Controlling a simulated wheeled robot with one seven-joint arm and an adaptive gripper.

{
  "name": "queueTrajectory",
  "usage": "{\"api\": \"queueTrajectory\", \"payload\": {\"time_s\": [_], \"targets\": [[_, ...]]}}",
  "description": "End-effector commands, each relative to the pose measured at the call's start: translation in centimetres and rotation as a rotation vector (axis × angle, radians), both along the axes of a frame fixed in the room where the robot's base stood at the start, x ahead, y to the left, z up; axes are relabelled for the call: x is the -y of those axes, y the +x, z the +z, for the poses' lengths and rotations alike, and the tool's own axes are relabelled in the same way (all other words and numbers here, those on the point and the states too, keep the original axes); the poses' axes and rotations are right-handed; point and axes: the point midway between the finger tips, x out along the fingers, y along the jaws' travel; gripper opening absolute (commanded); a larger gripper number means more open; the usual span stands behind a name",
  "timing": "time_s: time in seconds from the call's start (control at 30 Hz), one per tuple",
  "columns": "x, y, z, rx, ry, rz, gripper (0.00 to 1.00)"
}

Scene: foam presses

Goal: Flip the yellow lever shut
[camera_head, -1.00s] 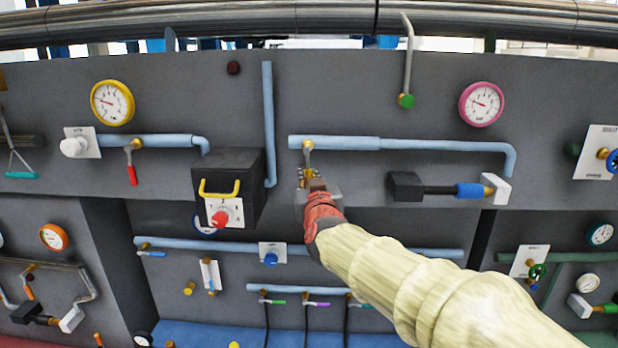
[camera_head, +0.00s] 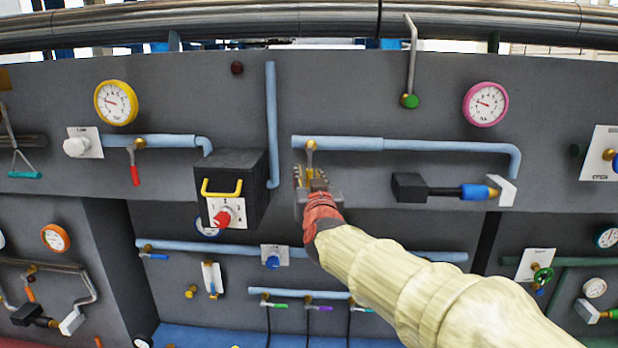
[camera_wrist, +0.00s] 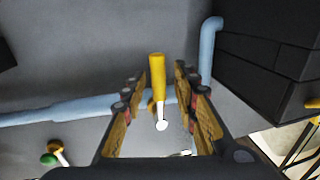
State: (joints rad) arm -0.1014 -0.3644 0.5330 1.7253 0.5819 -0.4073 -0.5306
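The yellow lever (camera_wrist: 157,78) stands out in the wrist view, with a white lower end near a brass fitting on a light-blue pipe (camera_wrist: 70,110). In the head view, its brass-coloured mount (camera_head: 310,146) is at the left end of the upper middle pipe (camera_head: 430,145), and the handle hangs below it, mostly hidden by my gripper. My gripper (camera_wrist: 160,80) is open, with one finger on each side of the lever and a visible gap to both. In the head view my gripper (camera_head: 312,174) is just below the mount.
A black box (camera_head: 230,180) with a yellow handle and red knob juts out left of my gripper. A vertical blue pipe (camera_head: 271,125) runs between them. A black-and-blue handle (camera_head: 450,190) is to the right. Small coloured levers (camera_head: 312,307) are below.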

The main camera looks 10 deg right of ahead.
Motion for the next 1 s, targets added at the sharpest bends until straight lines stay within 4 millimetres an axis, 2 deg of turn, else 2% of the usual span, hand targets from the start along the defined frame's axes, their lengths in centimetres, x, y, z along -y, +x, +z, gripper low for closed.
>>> {"api": "queueTrajectory", "payload": {"time_s": [0.17,0.27,0.7,0.83,1.0], "targets": [[0.0,-0.2,0.0,0.0,0.0,0.0,0.29],[-0.2,-1.1,0.0,0.0,-0.001,0.001,0.29],[-1.2,-9.4,-0.1,0.002,0.001,0.002,0.29],[-1.4,-11.0,-0.2,0.001,0.0,0.001,0.29],[-1.4,-11.8,-0.3,0.0,0.0,0.0,0.29]]}}
